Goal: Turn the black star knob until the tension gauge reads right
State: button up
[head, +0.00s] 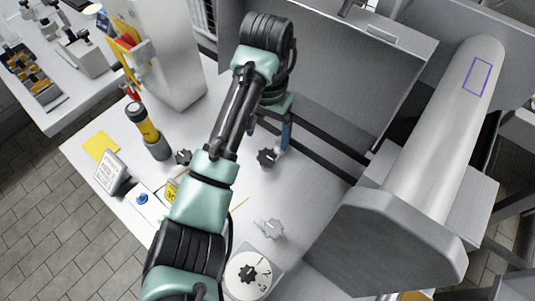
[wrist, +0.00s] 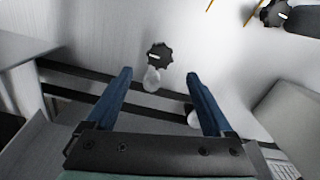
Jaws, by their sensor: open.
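A black star knob (head: 268,157) stands just past my gripper in the head view. In the wrist view the black star knob (wrist: 160,55), with a white pointer mark, lies beyond and between the fingertips, apart from them. My gripper (head: 269,133) has blue fingers; in the wrist view the gripper (wrist: 159,75) is open and empty. Other black star knobs show in the head view: one at the left (head: 183,156) and one on a round white dial (head: 262,287). I cannot tell which part is the tension gauge, and no reading is legible.
A large grey cylinder (head: 440,140) with a wide end plate fills the right. Dark rails (head: 320,155) run beside the knob.

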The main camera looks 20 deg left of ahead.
aim_at(267, 154)
notch_tip(267, 154, down, 7)
jog(key=shift+f, duration=0.1)
dwell(0.3)
jog(key=c, duration=1.4)
